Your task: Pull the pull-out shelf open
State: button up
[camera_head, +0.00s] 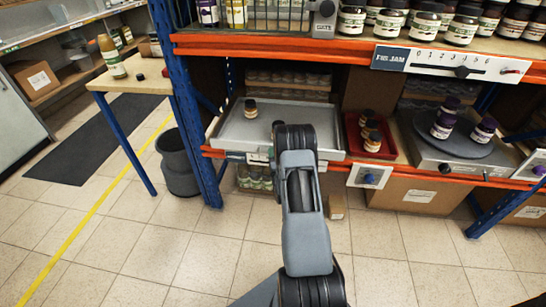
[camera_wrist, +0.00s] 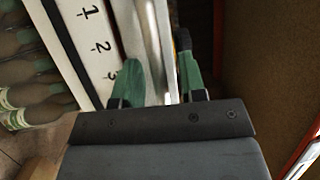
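The pull-out shelf (camera_head: 232,133) is a shallow grey metal tray in the rack's middle bay, with a dark-lidded jar (camera_head: 250,108) standing on it. A second dark lid shows beside my arm. A pale label plate sits under its front edge. My arm covers the tray's front right part and hides my gripper in the head view. In the wrist view my gripper (camera_wrist: 162,84) has its two green-padded fingers apart, with a pale metal bar (camera_wrist: 154,42) running between them. I cannot tell whether either finger touches it. A white strip (camera_wrist: 93,35) numbered 1, 2, 3 runs left of the fingers.
A red tray (camera_head: 354,145) with jars and a scale-like turntable (camera_head: 462,137) with purple-lidded jars stand to the right. A blue post (camera_head: 185,110) and grey bin (camera_head: 178,165) are to the left. Cardboard boxes (camera_head: 420,194) sit below.

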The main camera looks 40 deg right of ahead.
grip_shut()
dwell(0.4)
